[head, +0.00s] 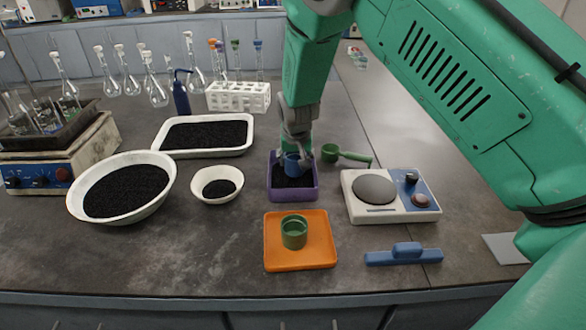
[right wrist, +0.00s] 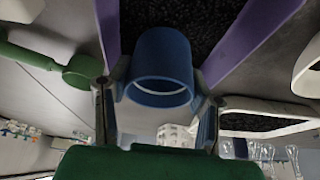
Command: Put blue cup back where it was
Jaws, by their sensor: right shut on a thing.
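The blue cup (head: 291,166) is at the purple tray (head: 270,190) of black grains. My right gripper (head: 297,154) is shut on the cup. In the right wrist view the blue cup (right wrist: 162,65) sits between both fingers, its round opening facing the camera. I cannot tell whether the cup touches the grains or hangs just above them. Black grains and purple walls show behind it. My left gripper is not in view.
An orange tray (head: 272,258) with a green cup (head: 294,232) stands in front. A green scoop (head: 345,155), a scale (head: 410,211) and a blue-handled tool (head: 405,255) lie to the right. White bowls (head: 165,163) and a white tray (head: 250,124) stand left. Bare counter shows front left.

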